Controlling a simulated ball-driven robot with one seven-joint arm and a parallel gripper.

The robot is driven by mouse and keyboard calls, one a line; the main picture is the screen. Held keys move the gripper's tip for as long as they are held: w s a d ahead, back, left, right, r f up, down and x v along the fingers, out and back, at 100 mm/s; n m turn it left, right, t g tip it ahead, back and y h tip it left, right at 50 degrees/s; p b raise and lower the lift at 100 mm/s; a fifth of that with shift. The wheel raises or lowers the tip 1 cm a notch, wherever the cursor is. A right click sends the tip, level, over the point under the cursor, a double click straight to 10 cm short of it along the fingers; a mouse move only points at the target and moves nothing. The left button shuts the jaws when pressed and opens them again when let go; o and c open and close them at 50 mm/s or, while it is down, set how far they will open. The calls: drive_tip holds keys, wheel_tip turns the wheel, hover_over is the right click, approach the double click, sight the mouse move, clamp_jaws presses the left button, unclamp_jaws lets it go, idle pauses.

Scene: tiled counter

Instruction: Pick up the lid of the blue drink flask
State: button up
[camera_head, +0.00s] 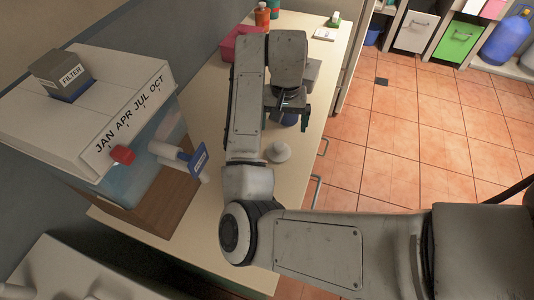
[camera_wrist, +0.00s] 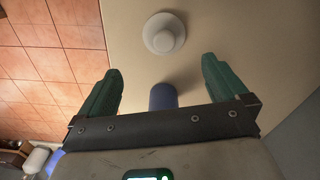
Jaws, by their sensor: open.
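A small round white piece with a raised centre, which looks like the lid (camera_head: 279,152), lies on the counter. It also shows in the wrist view (camera_wrist: 163,34), ahead of my fingertips and roughly centred between them. A blue cylinder, apparently the flask (camera_wrist: 163,97), shows between the bases of my fingers, partly hidden by the gripper body. A bit of it shows in the head view (camera_head: 290,119) under my gripper. My gripper (camera_head: 288,107) is open, its green fingers (camera_wrist: 158,66) spread wide with nothing held. The lid is apart from both fingers.
A water dispenser (camera_head: 130,115) with a blue-handled tap (camera_head: 197,160) stands to the left on the counter (camera_head: 232,200). A pink box (camera_head: 240,43) and orange bottles (camera_head: 262,15) are at the far end. The counter's right edge drops to the tiled floor (camera_head: 400,150).

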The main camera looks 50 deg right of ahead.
sight(279, 145)
drive_tip(key=shift+w+a+f, duration=0.15)
drive_tip(key=shift+a+f, duration=0.15)
drive_tip(key=shift+a, duration=0.05)
wheel_tip(279, 145, down, 6)
drive_tip(key=b, duration=0.3)
drive_tip(key=shift+r, duration=0.1)
wheel_tip(279, 145, down, 4)
drive_tip(key=shift+f+b, duration=0.2)
drive_tip(key=shift+b, duration=0.15)
drive_tip(key=c, duration=0.9)
